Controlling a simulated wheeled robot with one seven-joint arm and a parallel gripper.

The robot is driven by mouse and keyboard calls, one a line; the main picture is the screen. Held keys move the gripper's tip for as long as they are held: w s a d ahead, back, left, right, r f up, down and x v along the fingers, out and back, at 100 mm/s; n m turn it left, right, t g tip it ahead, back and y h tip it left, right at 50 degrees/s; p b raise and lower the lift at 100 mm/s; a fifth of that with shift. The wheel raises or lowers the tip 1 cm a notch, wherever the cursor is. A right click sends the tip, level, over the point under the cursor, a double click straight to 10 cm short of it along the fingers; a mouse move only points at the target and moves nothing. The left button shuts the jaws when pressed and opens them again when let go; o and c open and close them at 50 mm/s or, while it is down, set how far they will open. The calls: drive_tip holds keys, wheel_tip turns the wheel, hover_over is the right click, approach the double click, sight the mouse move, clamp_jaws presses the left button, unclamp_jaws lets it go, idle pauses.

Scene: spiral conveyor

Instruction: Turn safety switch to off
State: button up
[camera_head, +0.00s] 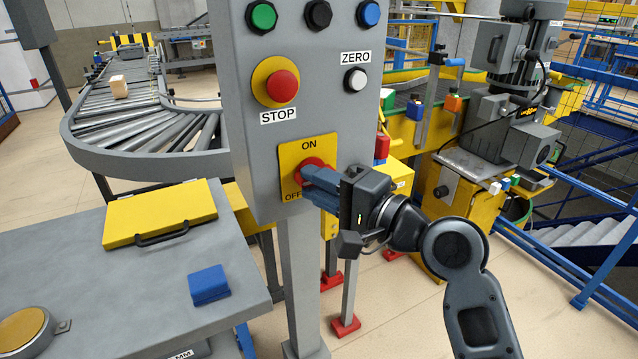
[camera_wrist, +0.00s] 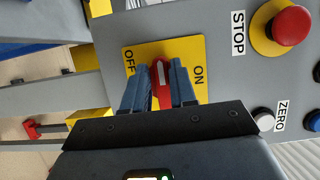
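The safety switch is a red knob (camera_wrist: 163,80) with a pale stripe, on a yellow plate (camera_head: 294,155) low on the grey control box. The plate reads ON at the top and OFF at the lower left. In the head view, my gripper (camera_head: 313,181) reaches it from the right and hides part of the knob. In the wrist view, my gripper's blue fingers (camera_wrist: 161,86) stand on either side of the knob and appear closed on it. The pale stripe runs between the fingers, crosswise to the ON–OFF line.
A red STOP button (camera_head: 283,86) and white ZERO button (camera_head: 355,79) sit above the switch. A grey table (camera_head: 85,290) with a yellow case (camera_head: 160,213) and a blue block (camera_head: 208,285) stands left. A roller conveyor (camera_head: 150,125) lies behind.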

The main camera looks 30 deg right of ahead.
drive_tip(key=shift+o, duration=1.4)
drive_tip(key=b+v, duration=0.1)
drive_tip(key=v, duration=0.7)
drive_tip(key=shift+w, duration=0.1)
drive_tip(key=s+f+n+g+h, duration=0.1)
drive_tip(key=s+f+n+h, duration=0.35)
drive_tip(key=s+f, duration=0.9)
drive_tip(key=s+a+n+h, duration=0.2)
drive_tip(key=s+n, duration=0.7)
drive_tip(key=s, duration=1)
drive_tip(key=shift+s+a+g, duration=0.25)
drive_tip(key=shift+g, duration=0.15)
